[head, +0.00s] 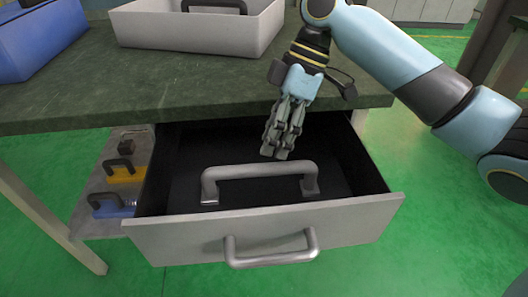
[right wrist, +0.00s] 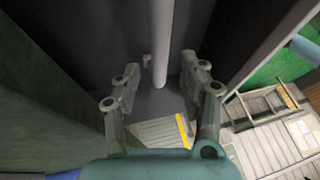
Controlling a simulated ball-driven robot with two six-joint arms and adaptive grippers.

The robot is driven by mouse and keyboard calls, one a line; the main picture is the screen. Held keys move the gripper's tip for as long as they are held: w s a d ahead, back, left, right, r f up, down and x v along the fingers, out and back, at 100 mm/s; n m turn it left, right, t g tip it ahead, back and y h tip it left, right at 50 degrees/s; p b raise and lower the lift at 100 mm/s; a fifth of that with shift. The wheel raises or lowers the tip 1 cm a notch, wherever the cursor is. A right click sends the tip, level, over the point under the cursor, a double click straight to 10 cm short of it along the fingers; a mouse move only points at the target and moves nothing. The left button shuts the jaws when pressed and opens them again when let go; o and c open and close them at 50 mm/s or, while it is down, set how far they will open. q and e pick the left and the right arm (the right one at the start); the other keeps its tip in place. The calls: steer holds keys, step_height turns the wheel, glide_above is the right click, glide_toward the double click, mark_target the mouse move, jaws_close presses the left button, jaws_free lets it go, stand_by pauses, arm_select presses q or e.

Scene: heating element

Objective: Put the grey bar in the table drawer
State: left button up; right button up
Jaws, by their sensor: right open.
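The grey bar (head: 258,170), shaped like a handle with two bent ends, is inside the open table drawer (head: 175,238), near its front panel. In the right wrist view the bar (right wrist: 162,40) runs up the picture, with its near end between and beyond the fingers. My right gripper (head: 278,152) reaches down over the drawer, just behind the bar in the head view. Its fingers (right wrist: 161,78) are apart, with nothing held between them. Whether a finger touches the bar cannot be told. My left gripper is not in view.
The dark green tabletop (head: 120,85) overhangs the drawer's back. A light grey bin (head: 190,28) and a blue bin (head: 40,45) stand on it. A lower shelf (head: 95,222) at left holds yellow and blue items with black handles. Green floor is clear at right.

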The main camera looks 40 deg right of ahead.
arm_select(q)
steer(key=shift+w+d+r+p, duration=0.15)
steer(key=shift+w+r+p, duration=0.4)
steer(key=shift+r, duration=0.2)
arm_select(e)
steer(key=v, duration=0.5)
steer(key=shift+f, duration=0.1)
